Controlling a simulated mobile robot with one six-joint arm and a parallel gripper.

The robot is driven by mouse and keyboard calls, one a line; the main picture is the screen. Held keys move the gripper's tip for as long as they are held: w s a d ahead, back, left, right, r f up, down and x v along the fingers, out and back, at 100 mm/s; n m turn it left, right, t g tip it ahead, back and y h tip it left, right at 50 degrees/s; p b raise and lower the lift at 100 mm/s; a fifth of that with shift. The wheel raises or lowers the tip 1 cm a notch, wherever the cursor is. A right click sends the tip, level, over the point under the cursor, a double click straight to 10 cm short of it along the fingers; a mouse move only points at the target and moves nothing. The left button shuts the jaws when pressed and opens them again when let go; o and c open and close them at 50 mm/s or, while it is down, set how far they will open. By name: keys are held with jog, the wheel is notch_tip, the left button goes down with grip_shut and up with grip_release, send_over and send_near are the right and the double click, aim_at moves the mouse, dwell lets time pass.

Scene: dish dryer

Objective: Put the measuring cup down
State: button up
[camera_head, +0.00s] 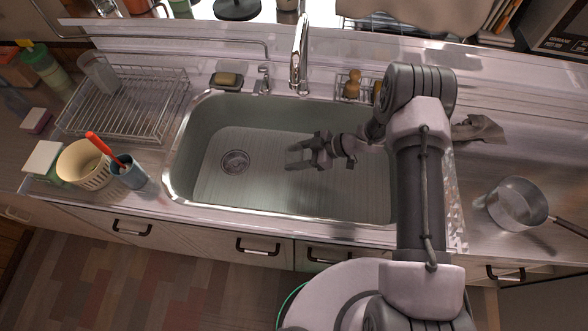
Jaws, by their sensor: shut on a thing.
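My gripper (294,157) reaches in from the right and hangs over the sink (215,120), right of the drain. Its two fingers point left. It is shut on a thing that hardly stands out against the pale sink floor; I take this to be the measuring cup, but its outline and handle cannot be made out. I cannot tell whether the held thing touches the sink floor.
A dish rack (130,110) holding a clear cup (98,72) is at the left. A cream basket (85,165) and a blue cup (130,175) with a red-handled utensil stand in front. The faucet (299,55) rises behind the sink. A pot (517,205) sits right.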

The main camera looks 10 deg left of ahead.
notch_tip(320, 180, down, 6)
jog(key=shift+w+r+b, duration=0.1)
jog(key=shift+b, duration=0.8)
jog(key=shift+f, duration=0.2)
jog(key=o, duration=1.4)
jog(key=shift+r, duration=0.35)
jog(key=p+v, duration=0.4)
jog(key=v, duration=0.8)
jog(key=shift+f, duration=0.1)
